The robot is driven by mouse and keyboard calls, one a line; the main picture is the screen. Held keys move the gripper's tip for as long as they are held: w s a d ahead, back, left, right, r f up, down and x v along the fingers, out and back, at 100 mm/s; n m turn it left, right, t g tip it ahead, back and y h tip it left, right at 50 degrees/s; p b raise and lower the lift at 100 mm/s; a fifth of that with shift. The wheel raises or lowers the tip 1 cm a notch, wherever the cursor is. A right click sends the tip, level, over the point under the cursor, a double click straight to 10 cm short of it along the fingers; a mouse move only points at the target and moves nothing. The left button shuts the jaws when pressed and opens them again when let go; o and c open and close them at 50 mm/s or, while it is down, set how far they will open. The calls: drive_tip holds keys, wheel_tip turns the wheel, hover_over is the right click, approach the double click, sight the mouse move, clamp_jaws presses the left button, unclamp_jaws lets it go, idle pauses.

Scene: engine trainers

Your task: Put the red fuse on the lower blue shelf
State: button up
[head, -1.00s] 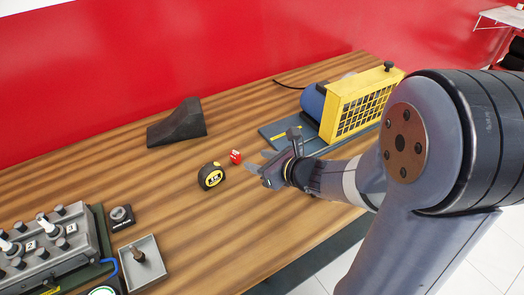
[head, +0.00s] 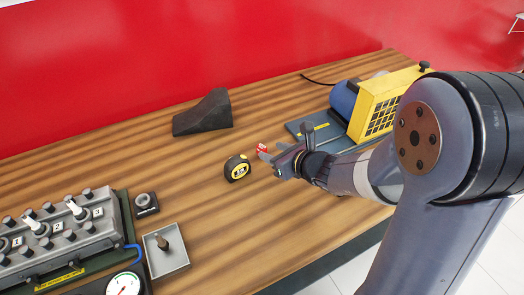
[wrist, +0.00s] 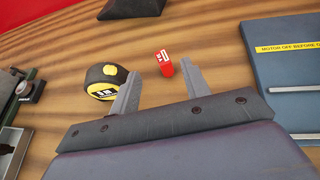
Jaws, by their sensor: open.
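The small red fuse (head: 261,148) lies on the wooden bench, just right of and behind a yellow and black tape measure (head: 237,168). My gripper (head: 270,159) reaches in low from the right, with its fingertips close to the fuse and partly hiding it. In the wrist view the fuse (wrist: 164,63) is just beyond the tips of my open gripper (wrist: 160,85), nearer the right finger. Nothing is held between the fingers. The tape measure (wrist: 104,82) stands beside the left finger. No blue shelf shows in either view.
A dark wedge block (head: 204,113) sits behind. A yellow-guarded machine (head: 385,105) on a grey-blue plate (head: 318,133) stands right. A switch panel (head: 62,235), a grey tray (head: 165,262) with a peg and a gauge (head: 123,287) are front left. The middle front bench is clear.

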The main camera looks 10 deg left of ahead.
sight(263, 147)
drive_tip(key=shift+x, duration=2.35)
drive_tip(key=shift+w+d+f, duration=0.1)
drive_tip(key=shift+d+f, duration=0.05)
drive_tip(key=shift+d, duration=0.05)
clamp_jaws()
